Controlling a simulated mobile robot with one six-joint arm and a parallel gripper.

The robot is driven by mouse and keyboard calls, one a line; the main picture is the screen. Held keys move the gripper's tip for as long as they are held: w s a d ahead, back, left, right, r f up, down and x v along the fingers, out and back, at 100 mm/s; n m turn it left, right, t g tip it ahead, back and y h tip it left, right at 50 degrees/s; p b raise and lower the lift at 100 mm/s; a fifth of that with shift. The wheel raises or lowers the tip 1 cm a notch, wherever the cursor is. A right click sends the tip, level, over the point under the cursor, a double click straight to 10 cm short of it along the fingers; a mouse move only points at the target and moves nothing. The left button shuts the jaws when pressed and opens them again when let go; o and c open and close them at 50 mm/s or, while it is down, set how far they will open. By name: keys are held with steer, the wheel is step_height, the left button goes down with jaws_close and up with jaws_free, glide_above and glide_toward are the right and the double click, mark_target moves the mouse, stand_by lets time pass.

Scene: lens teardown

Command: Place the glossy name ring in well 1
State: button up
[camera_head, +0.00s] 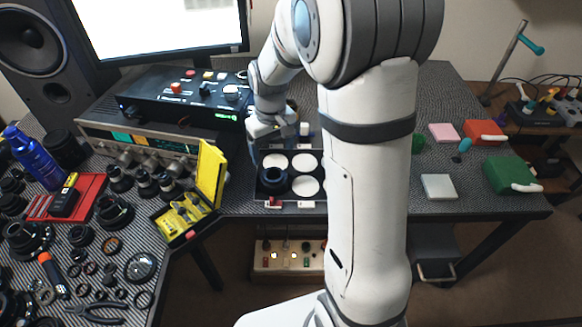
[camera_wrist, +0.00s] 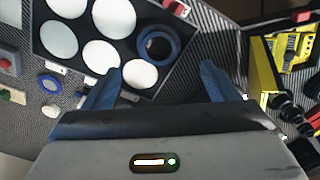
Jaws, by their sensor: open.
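A black tray (camera_head: 290,173) with round white wells lies on the table below my gripper, partly hidden by my arm in the head view; it also shows in the wrist view (camera_wrist: 80,46). A dark round part with a blue rim (camera_head: 273,187) sits in one tray position; it shows as a ring in the wrist view (camera_wrist: 141,47). The other visible wells look empty. I cannot tell which well is well 1, or which part is the glossy name ring. My gripper (camera_wrist: 160,70) is open, with nothing between its fingers, above the tray's near side.
A yellow compartment box (camera_head: 186,217) with its lid raised stands left of the tray. Electronic units (camera_head: 140,140) stand behind it. Many lens rings and tools cover the left table. Coloured blocks (camera_head: 485,131) lie to the right.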

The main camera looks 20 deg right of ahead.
steer(key=s+r+m, duration=0.1)
steer(key=s+r, duration=0.2)
steer(key=s, duration=0.3)
steer(key=s+d+r+m+t, duration=0.1)
steer(key=s+r, duration=0.2)
steer(key=s, duration=0.4)
steer(key=s+r+t, duration=0.1)
steer(key=s+r, duration=0.2)
steer(key=s, duration=0.4)
steer(key=shift+d+r+m, duration=0.2)
steer(key=shift+r+m, duration=0.1)
steer(key=shift+m, duration=0.1)
steer(key=shift+r, duration=0.1)
steer(key=shift+w+r+p, duration=0.1)
steer(key=shift+r+p, duration=0.15)
steer(key=shift+p, duration=0.05)
